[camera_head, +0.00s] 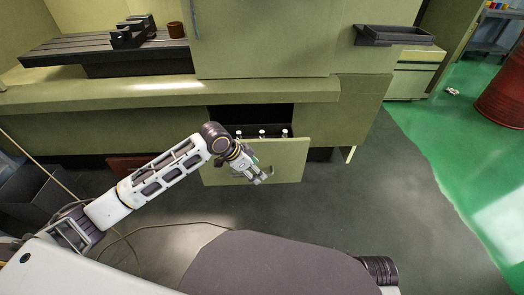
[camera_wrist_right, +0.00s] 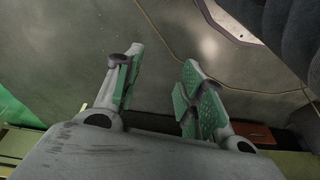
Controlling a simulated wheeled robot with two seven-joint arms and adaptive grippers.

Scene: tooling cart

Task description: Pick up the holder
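Three small pieces with white tops, which may be holders, stand in a row in the open drawer (camera_head: 254,172): a left one (camera_head: 238,133), a middle one (camera_head: 262,133) and a right one (camera_head: 284,133). Their lower parts are hidden by the drawer front. My left gripper (camera_head: 264,177) hangs in front of the drawer front, below and apart from these pieces. It is too small to tell if its fingers are parted. My right gripper (camera_wrist_right: 160,68) shows in the right wrist view, open and empty, over bare floor. It is outside the head view.
The drawer belongs to a large green machine (camera_head: 265,90) with a worktable (camera_head: 60,52) at the left. A black tray (camera_head: 395,36) juts out at the upper right. A red barrel (camera_head: 503,95) stands far right.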

